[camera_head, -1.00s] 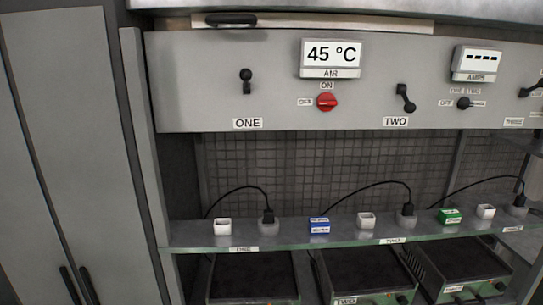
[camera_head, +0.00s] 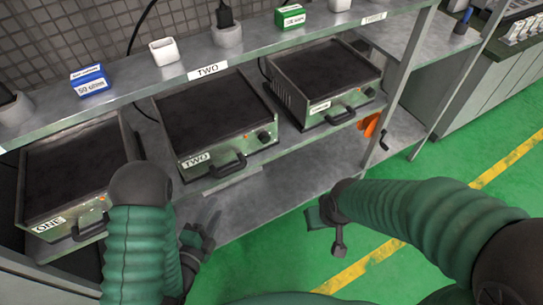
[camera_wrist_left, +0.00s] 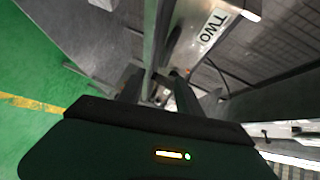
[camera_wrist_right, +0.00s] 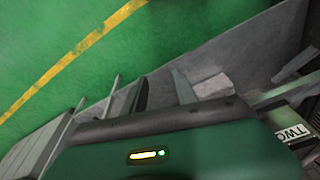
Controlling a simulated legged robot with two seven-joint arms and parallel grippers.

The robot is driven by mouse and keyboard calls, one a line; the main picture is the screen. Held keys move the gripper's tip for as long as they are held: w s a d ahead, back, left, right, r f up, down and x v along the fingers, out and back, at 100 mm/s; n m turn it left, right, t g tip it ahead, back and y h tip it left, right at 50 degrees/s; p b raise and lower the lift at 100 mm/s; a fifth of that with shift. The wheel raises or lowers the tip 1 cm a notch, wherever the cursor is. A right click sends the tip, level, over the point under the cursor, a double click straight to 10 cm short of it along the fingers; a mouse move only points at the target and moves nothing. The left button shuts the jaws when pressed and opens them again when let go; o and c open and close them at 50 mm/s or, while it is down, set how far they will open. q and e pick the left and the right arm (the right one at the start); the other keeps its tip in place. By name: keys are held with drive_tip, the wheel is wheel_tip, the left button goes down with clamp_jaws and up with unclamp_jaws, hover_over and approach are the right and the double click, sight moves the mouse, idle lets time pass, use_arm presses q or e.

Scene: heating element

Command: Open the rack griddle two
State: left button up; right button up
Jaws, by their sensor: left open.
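Griddle two (camera_head: 205,112) is a dark-topped metal box with a TWO label (camera_head: 196,160) and a black front handle (camera_head: 229,167). It sits under the shelf, between two similar griddles. My left gripper (camera_head: 204,238) is open and empty, below and in front of that handle and apart from it. In the left wrist view its fingers (camera_wrist_left: 155,92) are spread, with a TWO label beyond them. My right gripper (camera_head: 325,218) is over the green floor, to the right of griddle two. In the right wrist view its fingers (camera_wrist_right: 163,90) look apart and empty.
Griddle one (camera_head: 75,165) stands on the left and a third griddle (camera_head: 330,80) on the right. The shelf (camera_head: 130,88) above holds small boxes and plugs. A rack post (camera_head: 400,85) stands at the right. Green floor (camera_head: 450,160) in front is open.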

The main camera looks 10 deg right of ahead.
use_arm(q)
drive_tip(key=b, duration=1.6)
approach(235, 170)
wheel_tip(235, 170, down, 3)
drive_tip(key=w, duration=0.2)
drive_tip(key=x, duration=0.2)
drive_tip(key=r+x, duration=0.1)
drive_tip(key=x, duration=0.5)
drive_tip(key=shift+d+r, duration=0.35)
drive_tip(key=shift+d, duration=0.05)
drive_tip(key=shift+a, duration=0.65)
drive_tip(key=shift+c, duration=1.1)
drive_tip(key=c, duration=0.5)
drive_tip(key=shift+d, duration=0.25)
clamp_jaws()
use_arm(e)
wheel_tip(235, 170, down, 16)
drive_tip(key=a, duration=0.1)
drive_tip(key=shift+a+r, duration=0.2)
drive_tip(key=shift+a, duration=0.2)
